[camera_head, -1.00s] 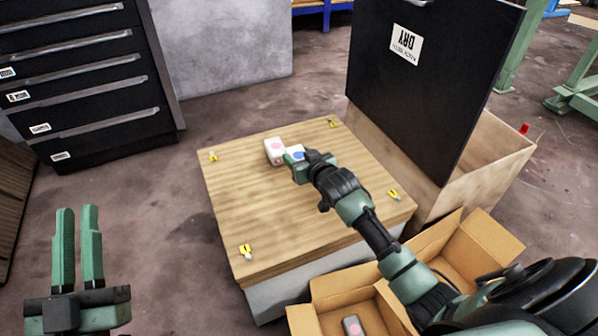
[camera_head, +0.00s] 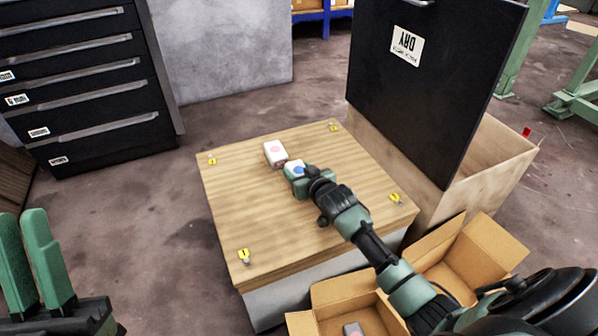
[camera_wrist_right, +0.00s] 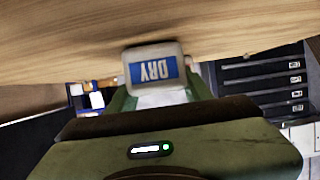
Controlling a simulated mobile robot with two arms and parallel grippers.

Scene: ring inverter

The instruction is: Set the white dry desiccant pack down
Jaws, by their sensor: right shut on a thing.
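The white desiccant pack with a blue dot (camera_head: 294,168) is at the tips of my right gripper (camera_head: 297,176), over the far part of the wooden top (camera_head: 240,205). The right wrist view shows its blue DRY label (camera_wrist_right: 153,70) between the green fingers, with the wood close by; I cannot tell whether the pack touches it. My right gripper is shut on this pack. A second white pack with a pink dot (camera_head: 275,154) stands on the wooden top, just beyond and left of the held one. My left gripper (camera_head: 32,225) is open and empty at the lower left.
Yellow corner markers (camera_head: 243,256) sit on the wooden top. An open wooden bin with a black DRY panel (camera_head: 425,100) stands at right. An open cardboard box (camera_head: 470,258) is in front, with a grey item (camera_head: 353,329) inside. A black drawer cabinet (camera_head: 90,80) is at left.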

